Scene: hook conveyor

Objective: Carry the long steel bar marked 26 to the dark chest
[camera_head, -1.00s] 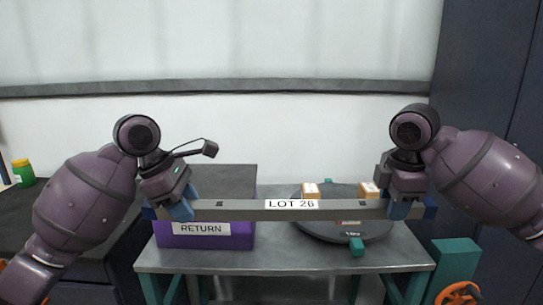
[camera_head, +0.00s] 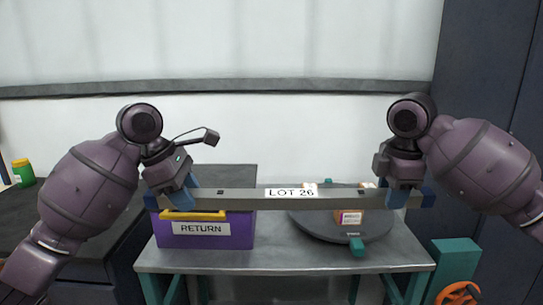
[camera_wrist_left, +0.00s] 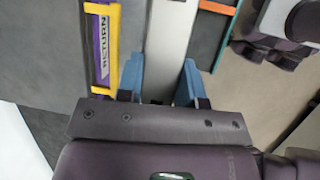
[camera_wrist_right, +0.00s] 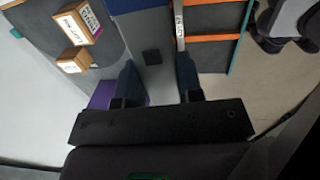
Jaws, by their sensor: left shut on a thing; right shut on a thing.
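The long grey steel bar (camera_head: 240,200) carries a white label "LOT 26" and has blue ends. It is held crosswise and roughly level in front of me, above the workbench. My left gripper (camera_head: 178,197) is shut on the bar near its left end. My right gripper (camera_head: 403,196) is shut on it near its right end. The bar also runs between the fingers in the left wrist view (camera_wrist_left: 168,38) and the right wrist view (camera_wrist_right: 152,75). A dark chest-like cabinet (camera_head: 110,215) stands at the left, partly hidden by my left arm.
A purple RETURN bin (camera_head: 200,243) with a yellow handle is on the grey workbench (camera_head: 290,258). A dark round turntable (camera_head: 375,230) with small boxes is at right. A green jar (camera_head: 23,174) stands far left. A dark tall cabinet (camera_head: 480,70) is at right.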

